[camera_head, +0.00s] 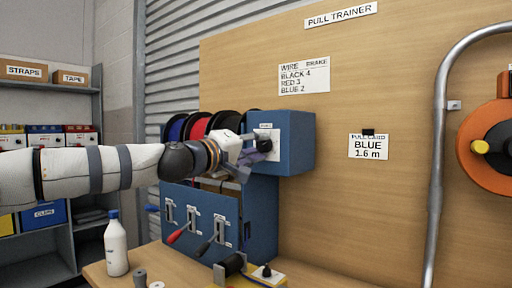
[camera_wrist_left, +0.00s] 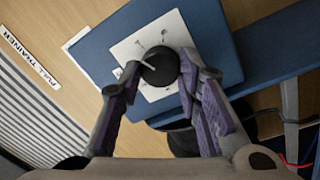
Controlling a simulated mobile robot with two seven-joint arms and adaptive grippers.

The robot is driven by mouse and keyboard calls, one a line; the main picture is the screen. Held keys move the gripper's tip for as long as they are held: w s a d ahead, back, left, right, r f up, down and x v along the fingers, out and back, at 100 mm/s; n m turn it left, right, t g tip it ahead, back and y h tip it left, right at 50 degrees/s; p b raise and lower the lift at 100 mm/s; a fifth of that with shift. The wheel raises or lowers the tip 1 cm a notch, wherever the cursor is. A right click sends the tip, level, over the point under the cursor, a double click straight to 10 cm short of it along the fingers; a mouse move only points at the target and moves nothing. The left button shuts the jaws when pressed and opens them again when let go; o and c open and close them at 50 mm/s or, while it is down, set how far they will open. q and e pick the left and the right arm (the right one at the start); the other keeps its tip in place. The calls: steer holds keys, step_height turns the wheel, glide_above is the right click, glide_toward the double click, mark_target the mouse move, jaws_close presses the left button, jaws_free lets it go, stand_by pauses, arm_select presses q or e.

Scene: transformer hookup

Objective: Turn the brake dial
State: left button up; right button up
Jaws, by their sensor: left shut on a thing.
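The brake dial (camera_wrist_left: 160,66) is a round black knob with a pale pointer on a white plate (camera_wrist_left: 140,48). The plate is on the face of a blue box (camera_head: 294,140) fixed to the wooden board. My left gripper (camera_wrist_left: 156,84) has its purple-padded fingers on either side of the dial and is shut on it. In the head view my left gripper (camera_head: 254,150) reaches the box face from the left and partly hides the dial. A sign (camera_head: 304,78) on the board reads wire and brake: black 4, red 3, blue 2. My right gripper is not in view.
Blue, red and black reels (camera_head: 198,124) stand behind my arm. Below is a blue panel (camera_head: 205,205) with levers. A card (camera_head: 369,147) reads blue, 1.6 m. A white bottle (camera_head: 116,246) and small parts stand on the bench. An orange reel (camera_head: 484,142) and metal pipe are right.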

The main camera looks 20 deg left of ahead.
arm_select(q)
steer(key=n, duration=0.5)
steer(key=shift+d+f, duration=0.1)
steer(key=n, duration=0.4)
steer(key=shift+n+y, duration=0.4)
steer(key=n, duration=0.4)
steer(key=shift+d+n+y, duration=0.1)
steer(key=shift+n+y, duration=0.3)
steer(key=shift+n, duration=2)
steer(key=o, duration=1.2)
steer(key=shift+c, duration=0.2)
